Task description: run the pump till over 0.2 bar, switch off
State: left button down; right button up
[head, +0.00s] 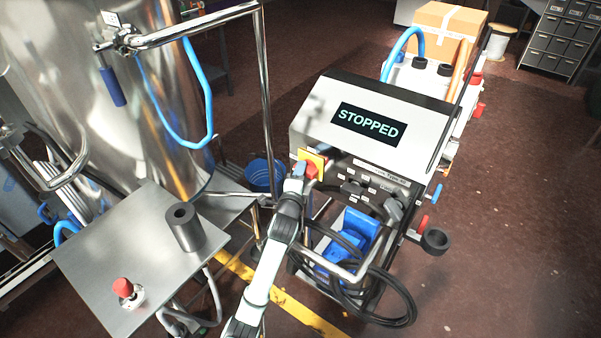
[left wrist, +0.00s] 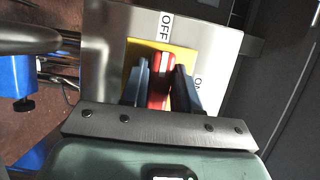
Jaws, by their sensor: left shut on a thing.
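The pump cart (head: 375,125) stands in the middle of the head view. Its display (head: 367,123) reads "STOPPED". On its front left is a red rotary switch (head: 312,170) on a yellow plate (head: 317,157). My left gripper (head: 299,172) is at this switch. In the left wrist view, its two fingers stand either side of the red switch handle (left wrist: 160,82), shut on it. The handle's white mark points toward the "OFF" label (left wrist: 165,25); the "ON" label (left wrist: 198,82) is partly hidden by a finger. No bar reading is legible. My right gripper is out of view.
A blue pump motor (head: 347,238) and looped black cables (head: 385,300) lie low on the cart. A steel table (head: 110,265) with a red button (head: 122,287) and a grey cylinder (head: 184,228) is at left, near a large steel tank (head: 110,100). Floor at right is clear.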

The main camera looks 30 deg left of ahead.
pick_arm(q)
jog(key=shift+d+f, duration=0.1)
jog(key=c, duration=0.9)
grip_release()
jog(key=shift+s, duration=0.1)
jog(key=b+v, duration=0.2)
jog(key=v, duration=1.1)
jog(key=shift+b, duration=0.35)
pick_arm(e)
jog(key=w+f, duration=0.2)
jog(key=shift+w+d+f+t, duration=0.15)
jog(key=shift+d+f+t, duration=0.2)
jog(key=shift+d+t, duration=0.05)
